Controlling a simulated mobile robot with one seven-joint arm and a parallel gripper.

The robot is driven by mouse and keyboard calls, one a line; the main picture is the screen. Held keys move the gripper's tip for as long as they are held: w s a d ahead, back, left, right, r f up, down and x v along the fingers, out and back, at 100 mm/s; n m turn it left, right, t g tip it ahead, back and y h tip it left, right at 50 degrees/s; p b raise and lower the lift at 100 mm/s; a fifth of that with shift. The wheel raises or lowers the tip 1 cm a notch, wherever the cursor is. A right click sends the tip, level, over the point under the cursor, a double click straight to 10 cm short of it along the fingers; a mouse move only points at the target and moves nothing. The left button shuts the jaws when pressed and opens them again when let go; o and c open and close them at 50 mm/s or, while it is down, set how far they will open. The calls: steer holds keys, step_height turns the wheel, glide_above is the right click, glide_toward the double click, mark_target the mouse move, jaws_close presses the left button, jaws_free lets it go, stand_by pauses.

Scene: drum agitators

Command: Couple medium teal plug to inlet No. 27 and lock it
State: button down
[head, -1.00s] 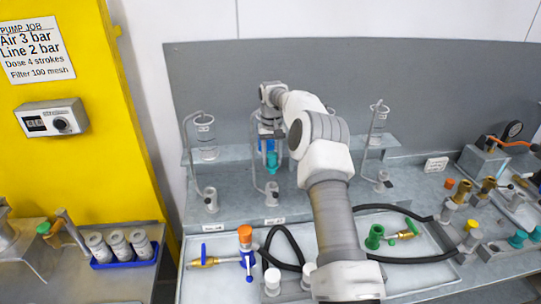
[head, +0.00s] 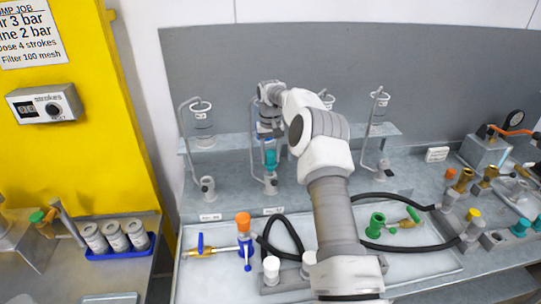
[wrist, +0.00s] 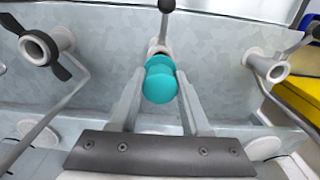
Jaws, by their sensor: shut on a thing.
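The teal plug (head: 270,160) is held upright by my gripper (head: 270,140) in front of the back panel. In the wrist view the plug (wrist: 160,82) sits between the two fingertips of my gripper (wrist: 160,95), which is shut on it. The middle inlet (head: 271,183), a grey upright fitting, is directly below and in line with the plug. It shows behind the plug in the wrist view (wrist: 157,48), with a dark-knobbed lever (wrist: 166,6). Whether plug and inlet touch is hard to tell. The inlet labels are too small to read.
Similar inlets stand to the left (head: 208,188) and right (head: 384,168), with bent pipes beside them. A tray in front holds a blue fitting with an orange cap (head: 244,238), a green fitting (head: 376,225) and black hoses (head: 415,247). Teal fittings (head: 520,228) are at far right.

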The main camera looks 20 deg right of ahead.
mark_target(271, 164)
steer(key=shift+f, duration=0.5)
stand_by(0.4)
steer(key=shift+f+b, duration=0.5)
steer(key=shift+f, duration=0.6)
steer(key=shift+f, duration=0.35)
steer(key=shift+c, duration=1.5)
jaws_free()
step_height(271, 164, up, 8)
steer(key=p, duration=0.5)
